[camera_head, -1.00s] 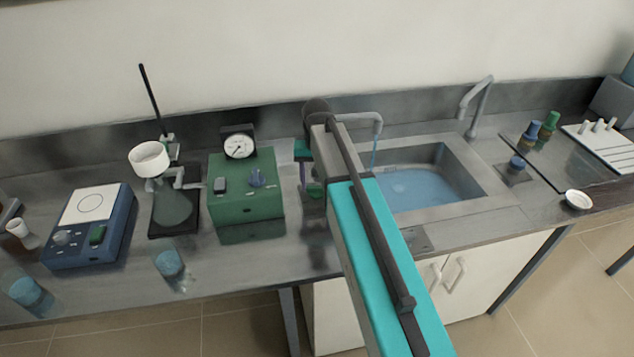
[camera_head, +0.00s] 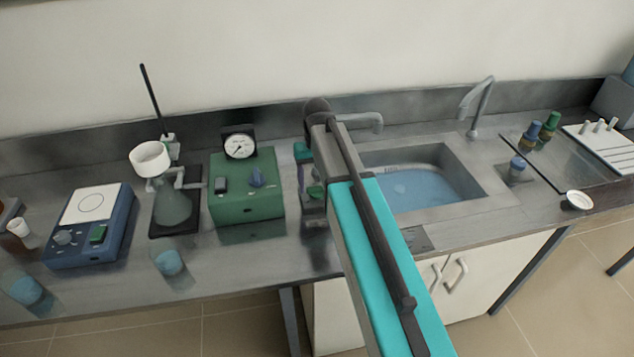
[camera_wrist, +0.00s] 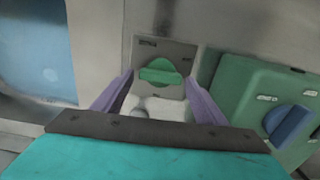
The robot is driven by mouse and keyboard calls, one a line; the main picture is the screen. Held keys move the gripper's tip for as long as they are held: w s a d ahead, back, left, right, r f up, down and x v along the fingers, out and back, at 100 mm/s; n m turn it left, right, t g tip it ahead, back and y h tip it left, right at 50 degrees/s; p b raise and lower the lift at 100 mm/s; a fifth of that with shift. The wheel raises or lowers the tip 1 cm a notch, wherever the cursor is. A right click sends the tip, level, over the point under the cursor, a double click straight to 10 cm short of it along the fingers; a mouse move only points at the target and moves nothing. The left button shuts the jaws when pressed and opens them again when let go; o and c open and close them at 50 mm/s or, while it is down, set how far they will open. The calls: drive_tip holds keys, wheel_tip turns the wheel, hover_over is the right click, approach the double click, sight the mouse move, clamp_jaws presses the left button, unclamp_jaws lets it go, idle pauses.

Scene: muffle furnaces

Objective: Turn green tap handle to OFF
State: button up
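The green tap handle (camera_wrist: 160,72) sits on a grey labelled plate (camera_wrist: 177,52) in the wrist view, its bar lying roughly crosswise. The label text is too small to read. My gripper (camera_wrist: 158,78) is open, with one purple finger on each side of the handle. I cannot tell whether either finger touches it. In the head view a green piece of the handle (camera_head: 316,191) shows beside my arm, and my arm hides most of the gripper. The grey tap spout (camera_head: 364,119) reaches over the sink (camera_head: 474,178), with no stream of water visible below it.
A green pump box (camera_head: 246,202) with a blue knob and a gauge stands close left of the tap. Further left are a filter flask (camera_head: 172,205) and a blue stirrer (camera_head: 72,247). Bottles (camera_head: 549,124) and a rack stand right of the sink.

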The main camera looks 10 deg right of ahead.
sight(317, 186)
drive_tip(key=shift+o, duration=0.2)
drive_tip(key=shift+r, duration=0.1)
wheel_tip(317, 186, up, 14)
drive_tip(key=p, duration=0.8)
drive_tip(key=shift+f+p, duration=0.2)
drive_tip(key=shift+p, duration=0.1)
drive_tip(key=shift+s+f, duration=0.1)
idle(0.7)
